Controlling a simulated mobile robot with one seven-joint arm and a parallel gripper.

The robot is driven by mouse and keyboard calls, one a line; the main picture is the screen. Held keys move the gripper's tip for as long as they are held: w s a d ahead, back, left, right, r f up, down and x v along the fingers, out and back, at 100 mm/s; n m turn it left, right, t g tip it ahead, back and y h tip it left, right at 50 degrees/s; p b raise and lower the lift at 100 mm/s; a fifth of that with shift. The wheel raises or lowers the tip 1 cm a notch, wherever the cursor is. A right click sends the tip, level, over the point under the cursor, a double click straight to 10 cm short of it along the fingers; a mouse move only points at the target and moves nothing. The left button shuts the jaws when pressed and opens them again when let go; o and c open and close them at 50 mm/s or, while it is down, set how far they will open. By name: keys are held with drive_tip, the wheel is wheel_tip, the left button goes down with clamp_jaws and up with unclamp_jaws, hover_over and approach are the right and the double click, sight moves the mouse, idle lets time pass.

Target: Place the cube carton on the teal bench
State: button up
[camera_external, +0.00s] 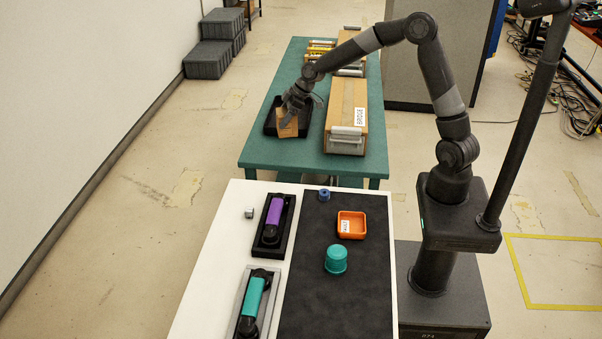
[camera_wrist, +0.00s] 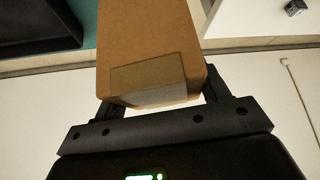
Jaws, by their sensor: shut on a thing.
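The cube carton (camera_external: 288,126) is a small brown cardboard box. My gripper (camera_external: 298,106) is shut on it, at the near left part of the teal bench (camera_external: 270,154). In the external view the carton overlaps a black tray on the bench; I cannot tell whether it touches the tray. In the wrist view the carton (camera_wrist: 150,50) fills the middle between the two fingers (camera_wrist: 160,108), with a tape patch on its face. The teal bench shows as a small strip at the top left of the wrist view (camera_wrist: 88,30).
A long wooden box labelled BRIDGE (camera_external: 346,115) stands right of the black tray (camera_external: 269,128). The bench's near left corner is bare.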

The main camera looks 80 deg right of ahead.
drive_tip(key=s+d+m+h, duration=0.25)
drive_tip(key=s+d, duration=0.25)
drive_tip(key=d, duration=0.8)
drive_tip(key=shift+m+y, duration=0.25)
drive_tip(key=shift+y, duration=0.1)
drive_tip(key=shift+w+a+f, duration=1.35)
drive_tip(key=shift+w+f, duration=0.05)
drive_tip(key=shift+f, duration=0.4)
drive_tip(key=shift+w+a+f, duration=1.4)
drive_tip(key=shift+w+f, duration=0.05)
drive_tip(key=shift+f, duration=0.35)
drive_tip(key=shift+w+a+f, duration=1.35)
drive_tip(key=shift+w+f, duration=0.05)
drive_tip(key=shift+f, duration=0.4)
drive_tip(key=shift+f, duration=0.1)
drive_tip(key=o, duration=1.1)
drive_tip(key=shift+o, duration=0.2)
